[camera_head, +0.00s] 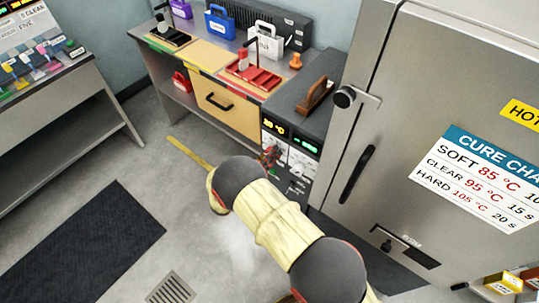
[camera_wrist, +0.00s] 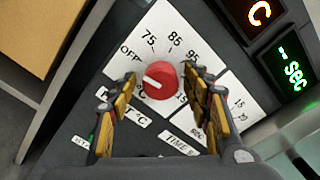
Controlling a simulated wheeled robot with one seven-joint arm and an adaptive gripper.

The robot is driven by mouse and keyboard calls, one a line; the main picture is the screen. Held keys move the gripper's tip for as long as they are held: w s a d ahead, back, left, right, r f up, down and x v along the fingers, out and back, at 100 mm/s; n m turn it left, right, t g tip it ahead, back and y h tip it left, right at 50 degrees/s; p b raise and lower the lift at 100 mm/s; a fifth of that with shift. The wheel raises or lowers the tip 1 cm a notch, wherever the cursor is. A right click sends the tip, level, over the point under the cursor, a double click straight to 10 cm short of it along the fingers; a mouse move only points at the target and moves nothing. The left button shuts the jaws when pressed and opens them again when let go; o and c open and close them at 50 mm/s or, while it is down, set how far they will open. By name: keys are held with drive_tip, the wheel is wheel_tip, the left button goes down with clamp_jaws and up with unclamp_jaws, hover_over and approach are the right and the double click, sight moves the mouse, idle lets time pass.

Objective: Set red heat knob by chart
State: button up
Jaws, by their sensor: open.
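The red heat knob (camera_wrist: 158,80) sits on a white dial plate (camera_wrist: 160,35) marked OFF, 75, 85, 95 in the wrist view. Its white pointer line lies toward the OFF side. My gripper (camera_wrist: 165,108) is open, with one finger on each side of the knob; I cannot tell whether either touches it. The cure chart (camera_head: 482,178) on the steel door reads SOFT 85 °C, CLEAR 95 °C 15 s, HARD 105 °C 20 s.
An orange display (camera_wrist: 259,12) and a green sec display (camera_wrist: 290,72) are beside the dial. A board (camera_head: 30,32) at the far left reads CLEAR and FIVE. The steel door's handle (camera_head: 356,174) stands right of the panel. Open floor lies left of my arm.

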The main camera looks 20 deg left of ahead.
drive_tip(key=shift+c, duration=1.4)
drive_tip(key=c, duration=0.9)
